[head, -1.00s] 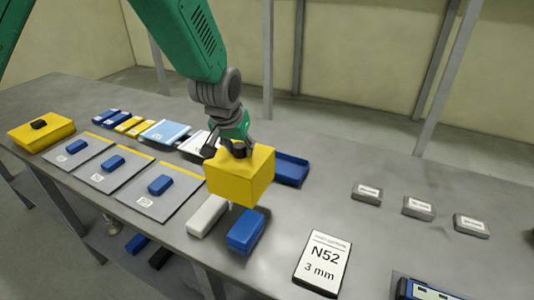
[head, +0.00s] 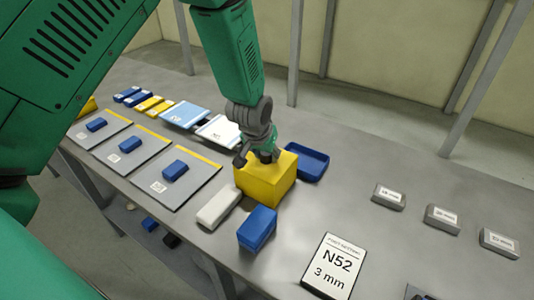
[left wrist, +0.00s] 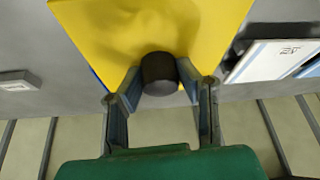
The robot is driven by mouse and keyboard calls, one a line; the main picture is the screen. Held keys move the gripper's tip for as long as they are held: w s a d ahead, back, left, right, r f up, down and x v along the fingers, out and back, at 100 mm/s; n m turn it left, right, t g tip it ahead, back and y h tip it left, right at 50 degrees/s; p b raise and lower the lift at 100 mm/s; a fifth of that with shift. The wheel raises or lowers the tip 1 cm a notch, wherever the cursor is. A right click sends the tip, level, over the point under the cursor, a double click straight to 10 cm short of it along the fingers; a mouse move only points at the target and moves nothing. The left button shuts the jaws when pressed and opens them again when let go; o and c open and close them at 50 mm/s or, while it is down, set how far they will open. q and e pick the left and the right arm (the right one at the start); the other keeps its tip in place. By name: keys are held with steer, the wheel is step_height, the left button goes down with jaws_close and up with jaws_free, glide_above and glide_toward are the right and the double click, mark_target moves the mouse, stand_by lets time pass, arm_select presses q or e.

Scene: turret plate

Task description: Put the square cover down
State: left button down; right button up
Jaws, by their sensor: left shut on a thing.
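The square cover (head: 262,183) is a yellow box-shaped piece with a black knob on top, near the middle of the table. My left gripper (head: 258,157) is above it and shut on the knob. In the left wrist view, the two fingers (left wrist: 160,90) of my left gripper sit on either side of the black knob (left wrist: 159,74), with the yellow top (left wrist: 150,25) behind it. The cover looks level and at or just above the table; I cannot tell whether its underside touches. My right gripper is not in view.
A white block (head: 219,206) and a blue box (head: 257,228) lie close in front of the cover. A blue tray (head: 307,161) is just behind it. Several grey labelled blocks (head: 442,219) stand far right; table between is clear.

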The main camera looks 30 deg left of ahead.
arm_select(q)
steer(key=shift+a+f, duration=0.15)
steer(key=shift+f, duration=0.1)
steer(key=c, duration=1.2)
jaws_free()
steer(key=shift+o, duration=0.2)
steer(key=shift+d, duration=0.25)
steer(key=shift+r, duration=0.1)
